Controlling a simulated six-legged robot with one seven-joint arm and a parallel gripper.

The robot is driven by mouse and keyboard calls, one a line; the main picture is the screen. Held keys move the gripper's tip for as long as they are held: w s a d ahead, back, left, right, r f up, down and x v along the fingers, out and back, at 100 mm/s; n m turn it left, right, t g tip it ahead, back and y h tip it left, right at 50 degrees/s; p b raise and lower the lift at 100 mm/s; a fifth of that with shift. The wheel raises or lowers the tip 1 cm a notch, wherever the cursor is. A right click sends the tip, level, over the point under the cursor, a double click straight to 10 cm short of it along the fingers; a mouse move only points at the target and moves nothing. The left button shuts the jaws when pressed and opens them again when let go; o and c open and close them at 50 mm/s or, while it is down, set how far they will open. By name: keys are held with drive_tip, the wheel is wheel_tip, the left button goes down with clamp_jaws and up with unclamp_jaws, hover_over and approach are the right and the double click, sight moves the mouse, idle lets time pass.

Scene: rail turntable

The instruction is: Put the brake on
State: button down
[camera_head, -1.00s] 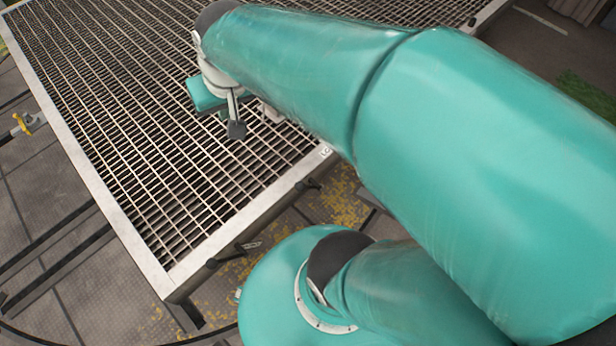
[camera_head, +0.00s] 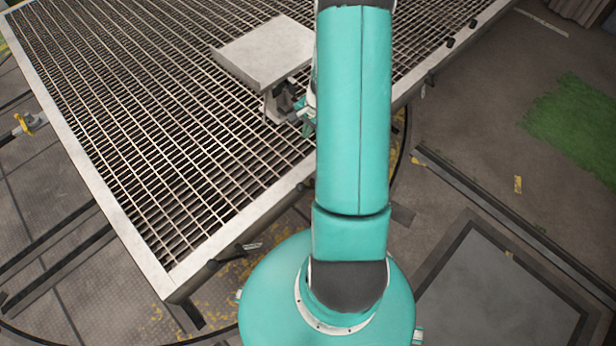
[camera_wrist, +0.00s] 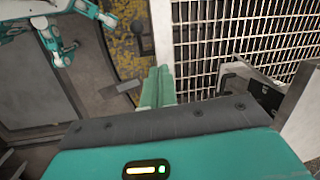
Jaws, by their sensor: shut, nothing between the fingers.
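No part is plainly recognisable as the brake. A grey plate on a short post (camera_head: 265,52) stands on the deck grating (camera_head: 150,110) in the head view. A small yellow fitting (camera_head: 22,122) sits on a grey bar at the left, beyond the deck's edge. My gripper (camera_wrist: 158,88) is shut and empty in the wrist view, over the deck's rim. In the head view my arm hides most of it, beside the post. A pale box-like part with a black piece (camera_wrist: 255,88) is right of my fingers in the wrist view, apart from them.
The deck has a pale raised rim (camera_head: 110,225) with short dark pegs along its side. Dark rails (camera_head: 490,215) and a grey floor panel (camera_head: 495,290) lie at the right. A green patch (camera_head: 580,130) marks the otherwise open floor there.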

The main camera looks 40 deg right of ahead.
drive_tip(key=s+d+f+m, duration=0.3)
drive_tip(key=s+f, duration=0.2)
drive_tip(key=f, duration=0.6)
drive_tip(key=shift+s+f+y, duration=0.15)
drive_tip(key=shift+f+y, duration=0.1)
drive_tip(key=shift+y, duration=0.05)
drive_tip(key=shift+f, duration=0.1)
drive_tip(key=a+x, duration=0.2)
drive_tip(key=x, duration=1)
drive_tip(key=shift+a, duration=0.45)
drive_tip(key=shift+a, duration=0.15)
